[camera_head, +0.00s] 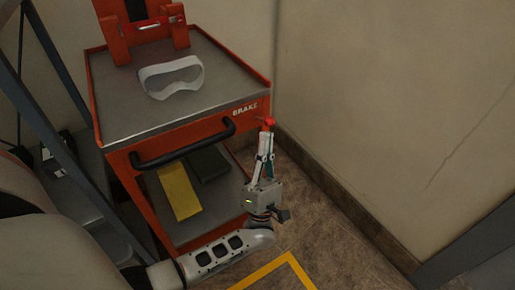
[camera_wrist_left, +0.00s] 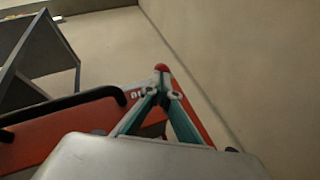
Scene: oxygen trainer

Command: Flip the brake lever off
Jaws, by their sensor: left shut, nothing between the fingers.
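The brake lever's red tip (camera_head: 268,122) shows at the front right corner of the red trolley (camera_head: 190,139), just below the white word BRAKE. In the left wrist view a red knob (camera_wrist_left: 161,68) shows right at the fingertips. My left gripper (camera_head: 266,133) is shut, with its fingertips at or very close to the red tip. I cannot tell whether they touch it. The fingers hide the rest of the lever. In the left wrist view my gripper (camera_wrist_left: 162,82) has its two fingers converging at the tips. My right gripper is not in view.
The trolley has a black handle (camera_head: 184,147) on its front. White goggles (camera_head: 171,77) lie on its grey top. A yellow item (camera_head: 179,191) and a dark green box (camera_head: 207,164) lie on the lower shelf. A wall stands close on the right.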

